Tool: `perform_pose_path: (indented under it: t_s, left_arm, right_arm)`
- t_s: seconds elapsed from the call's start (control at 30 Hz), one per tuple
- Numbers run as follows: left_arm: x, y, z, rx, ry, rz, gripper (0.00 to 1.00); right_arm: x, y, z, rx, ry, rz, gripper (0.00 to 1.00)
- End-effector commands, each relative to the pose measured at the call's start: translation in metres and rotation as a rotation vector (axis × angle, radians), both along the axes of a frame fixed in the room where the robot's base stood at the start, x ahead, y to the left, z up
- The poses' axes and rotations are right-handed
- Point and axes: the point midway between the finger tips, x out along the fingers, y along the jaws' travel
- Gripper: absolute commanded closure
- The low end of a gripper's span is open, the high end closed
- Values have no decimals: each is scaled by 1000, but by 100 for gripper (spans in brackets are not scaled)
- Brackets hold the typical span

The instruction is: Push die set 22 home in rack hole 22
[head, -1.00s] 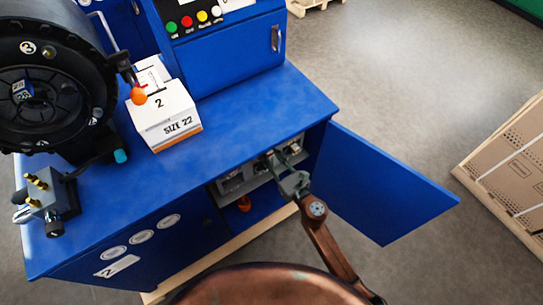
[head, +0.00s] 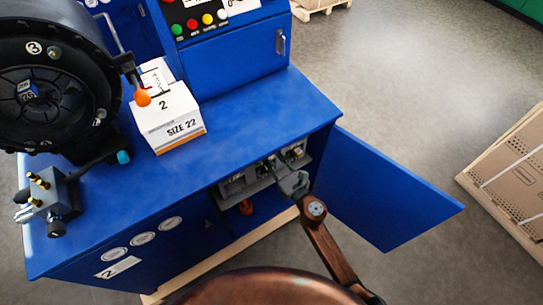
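A grey rack (head: 262,184) with several metal die sets (head: 236,184) sits inside the open cupboard under the blue bench top. At this size I cannot read hole numbers or tell which set is 22. My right gripper (head: 284,166) reaches into the cupboard opening at the rack's right part. Its fingertips are small and blend with the grey metal there, so I cannot tell whether they are open, shut or touching a die set. My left gripper is not in view.
The blue cupboard door (head: 385,195) stands open on the right. A white SIZE 22 box (head: 168,120) is on the bench top beside the black crimper head (head: 45,85). An orange-red object (head: 246,207) lies low in the cupboard. A pallet with cartons (head: 515,160) stands far right.

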Motion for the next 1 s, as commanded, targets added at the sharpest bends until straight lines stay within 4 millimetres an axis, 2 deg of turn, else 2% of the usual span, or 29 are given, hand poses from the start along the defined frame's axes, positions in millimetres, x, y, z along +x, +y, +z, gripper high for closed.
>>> perform_pose_path:
  t_s: [0.2,0.57,0.67,1.0]
  left_arm:
    - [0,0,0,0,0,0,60]
    - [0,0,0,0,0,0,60]
    - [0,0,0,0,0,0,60]
    - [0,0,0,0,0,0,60]
  right_arm:
    - [0,-1,-4,-3,5,-1,58]
    - [-6,-6,-11,-9,13,-3,58]
    - [-16,-14,-10,-8,13,-3,58]
    - [-72,-53,-8,-4,11,-2,58]
